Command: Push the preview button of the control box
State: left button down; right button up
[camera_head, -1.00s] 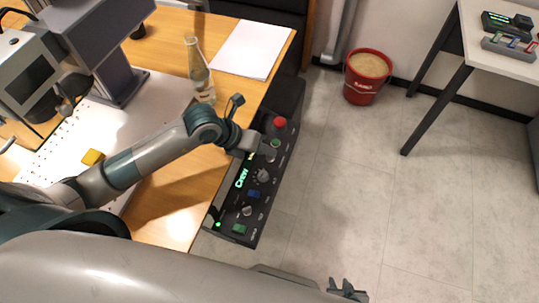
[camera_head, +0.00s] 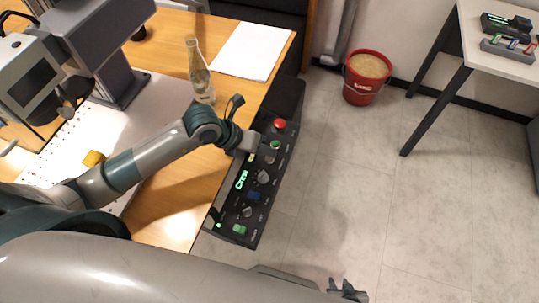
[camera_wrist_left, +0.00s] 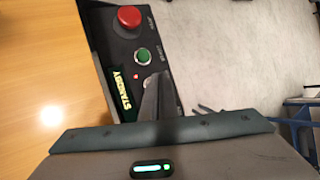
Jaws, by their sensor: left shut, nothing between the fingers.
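The black control box (camera_head: 231,214) lies along the table's right edge in the head view. My left gripper (camera_head: 268,156) is over the box, just below the round green button, fingers shut and empty. In the left wrist view its fingers (camera_wrist_left: 153,96) point at the panel beside the lit STANDBY display (camera_wrist_left: 123,90), hiding part of it. My right gripper (camera_head: 345,288) shows at the bottom edge.
A glass bottle (camera_head: 201,78) and white paper (camera_head: 252,50) stand and lie on the wooden table (camera_head: 170,215). A grey machine is at the left. A red bucket (camera_head: 365,88) stands on the floor. Open floor lies right of the box.

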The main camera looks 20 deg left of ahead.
aim_at(267, 159)
pick_arm(q)
jog(key=shift+r, duration=0.35)
jog(key=shift+r, duration=0.1)
jog(key=shift+r+p, duration=2.15)
jog(key=shift+r, duration=0.3)
jog(key=shift+f, duration=0.1)
